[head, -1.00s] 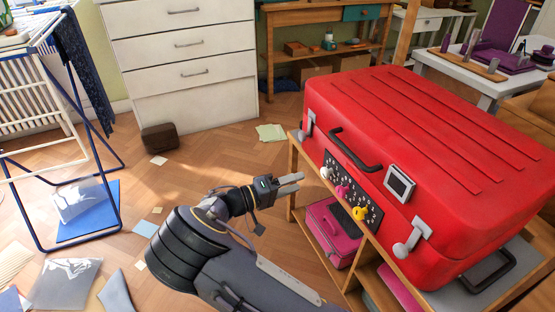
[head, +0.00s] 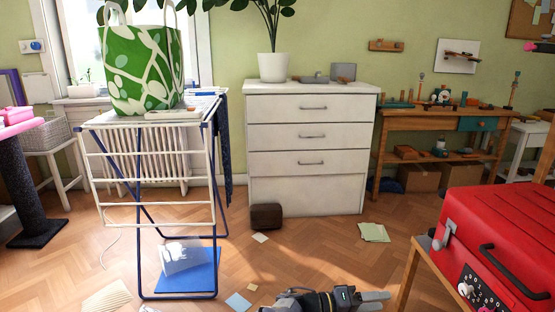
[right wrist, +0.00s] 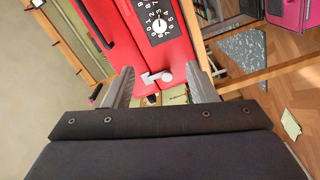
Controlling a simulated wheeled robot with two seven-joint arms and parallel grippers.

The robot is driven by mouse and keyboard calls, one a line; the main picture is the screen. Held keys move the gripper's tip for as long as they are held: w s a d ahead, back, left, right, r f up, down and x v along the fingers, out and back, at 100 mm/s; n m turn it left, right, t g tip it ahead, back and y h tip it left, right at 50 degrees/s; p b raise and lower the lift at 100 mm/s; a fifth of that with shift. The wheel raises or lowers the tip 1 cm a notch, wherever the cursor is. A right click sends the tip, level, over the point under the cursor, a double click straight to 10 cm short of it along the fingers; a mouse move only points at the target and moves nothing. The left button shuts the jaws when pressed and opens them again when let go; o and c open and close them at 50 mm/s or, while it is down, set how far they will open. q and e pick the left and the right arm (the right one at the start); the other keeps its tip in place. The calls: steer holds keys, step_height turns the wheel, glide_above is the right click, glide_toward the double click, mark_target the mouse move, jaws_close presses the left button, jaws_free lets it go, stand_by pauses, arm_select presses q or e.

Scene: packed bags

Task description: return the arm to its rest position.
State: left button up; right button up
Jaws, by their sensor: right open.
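My right gripper (head: 375,301) shows at the bottom edge of the head view, left of the red suitcase (head: 500,228) and apart from it. In the right wrist view its two grey fingers (right wrist: 158,90) are spread with nothing between them. Beyond the fingers, that view shows the red suitcase (right wrist: 110,20) with a metal latch and a black dial panel (right wrist: 157,22). Most of my right arm is below the head view's frame. My left gripper is not in view.
The suitcase stands on a wooden stand (head: 420,270) at right. A drying rack (head: 150,210) with a green patterned bag (head: 140,70) stands at left. A white chest of drawers (head: 305,190) is at the back. The wooden floor between has papers (head: 374,232) and a brown box (head: 266,216).

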steer(key=s+d+f+m+g+y, duration=0.1)
steer(key=s+d+f+g+y, duration=0.15)
steer(key=s+y, duration=0.4)
steer(key=s+d+f+g+y, duration=0.1)
steer(key=s+d+g+y, duration=0.15)
steer(key=s+y, duration=0.45)
steer(key=s+a+r+n+t+y, duration=0.1)
steer(key=s+a+r+t+y, duration=0.35)
steer(key=s, duration=0.25)
steer(key=s+a+r+n+t+y, duration=0.1)
steer(key=s+a+r+t+y, duration=0.4)
steer(key=s, duration=0.3)
arm_select(q)
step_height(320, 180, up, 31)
steer(key=p, duration=3.1)
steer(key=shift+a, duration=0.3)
arm_select(e)
step_height(320, 180, up, 32)
steer(key=d+h, duration=0.1)
steer(key=shift+w+d+f+g, duration=0.1)
steer(key=shift+g, duration=0.15)
